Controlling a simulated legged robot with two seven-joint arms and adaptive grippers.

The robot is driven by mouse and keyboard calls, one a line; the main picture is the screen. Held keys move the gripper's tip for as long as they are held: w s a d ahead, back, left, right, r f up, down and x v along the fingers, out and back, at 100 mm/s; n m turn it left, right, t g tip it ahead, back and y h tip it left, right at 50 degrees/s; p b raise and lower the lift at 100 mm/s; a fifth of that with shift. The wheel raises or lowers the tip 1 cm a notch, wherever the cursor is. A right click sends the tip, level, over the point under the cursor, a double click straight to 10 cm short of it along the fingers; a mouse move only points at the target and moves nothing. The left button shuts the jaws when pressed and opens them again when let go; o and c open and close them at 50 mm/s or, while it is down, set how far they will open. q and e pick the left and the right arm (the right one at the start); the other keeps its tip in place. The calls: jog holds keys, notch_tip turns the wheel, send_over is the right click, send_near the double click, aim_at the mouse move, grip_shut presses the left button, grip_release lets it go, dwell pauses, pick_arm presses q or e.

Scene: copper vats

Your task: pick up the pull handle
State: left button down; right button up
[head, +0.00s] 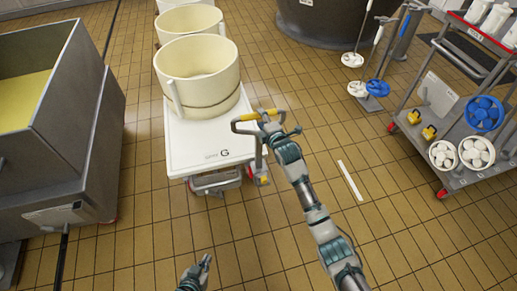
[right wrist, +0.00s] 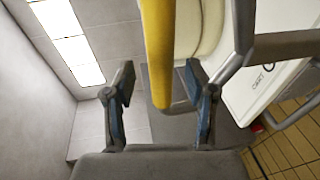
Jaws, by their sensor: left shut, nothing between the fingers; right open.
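The pull handle (head: 246,116) is a yellow grip on a grey bar frame at the near right end of a white cart. My right gripper (head: 268,121) is at the right end of this grip. In the right wrist view the yellow grip (right wrist: 158,50) runs lengthwise in line with the gap between my two open, blue-padded fingers (right wrist: 160,90). It does not look clamped, and I cannot tell how deep it sits between them. My left gripper (head: 206,260) is shut and empty, low in the head view, well apart from the handle.
The white cart (head: 208,150) carries a large cream vat (head: 198,75). A grey steel tank (head: 70,120) stands at the left. A wheeled rack (head: 460,180) with brushes and buckets stands at the right. The tiled floor in front of the cart is clear.

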aim_at(260, 117)
jog(key=x, duration=0.1)
jog(key=b+x, duration=0.1)
jog(key=x, duration=0.1)
jog(key=shift+w+f, duration=0.15)
jog(key=shift+f, duration=0.2)
jog(key=shift+w+r, duration=0.15)
jog(key=shift+w, duration=0.05)
pick_arm(q)
jog(key=w+r+t, duration=0.1)
jog(key=w+d+r+t, duration=0.1)
jog(key=w+r+t+h, duration=0.1)
jog(key=shift+w+d+r, duration=0.1)
jog(key=shift+w+d, duration=0.15)
jog(key=shift+w, duration=0.1)
pick_arm(e)
grip_shut()
pick_arm(q)
jog(key=shift+w, duration=0.15)
pick_arm(e)
jog(key=shift+r, duration=0.15)
